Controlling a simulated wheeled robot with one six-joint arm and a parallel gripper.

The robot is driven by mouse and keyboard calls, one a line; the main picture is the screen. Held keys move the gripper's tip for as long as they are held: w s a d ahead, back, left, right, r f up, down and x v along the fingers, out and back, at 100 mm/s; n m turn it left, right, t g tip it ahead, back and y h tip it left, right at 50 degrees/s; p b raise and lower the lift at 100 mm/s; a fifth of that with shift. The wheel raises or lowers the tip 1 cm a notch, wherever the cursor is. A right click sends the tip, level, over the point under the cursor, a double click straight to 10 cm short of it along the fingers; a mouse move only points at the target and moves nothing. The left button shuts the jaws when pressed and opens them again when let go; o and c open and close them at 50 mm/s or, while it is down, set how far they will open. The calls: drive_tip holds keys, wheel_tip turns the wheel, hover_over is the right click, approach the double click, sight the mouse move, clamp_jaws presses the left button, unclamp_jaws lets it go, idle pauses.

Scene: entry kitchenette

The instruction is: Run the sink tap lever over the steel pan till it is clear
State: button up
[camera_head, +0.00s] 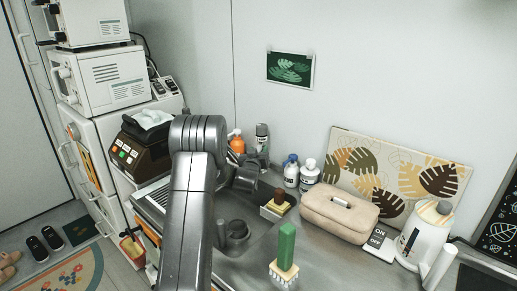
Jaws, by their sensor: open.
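My arm rises in front of the sink area and hides much of it. My gripper (260,185) is partly visible at the arm's far end, above the counter by the back wall. It is open, and its fingers are hard to make out. A dark grey cylindrical shape (237,233) stands low in the sink area, just right of my arm. I cannot tell whether it is part of the tap or the pan. The tap lever and the steel pan cannot be clearly picked out, and no running water shows.
A green-handled brush (286,248) stands at the front of the counter (335,262). A dark brown machine (147,150) stands left.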

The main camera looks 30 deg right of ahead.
drive_tip(key=shift+w+d, duration=0.35)
drive_tip(key=shift+d, duration=0.05)
clamp_jaws()
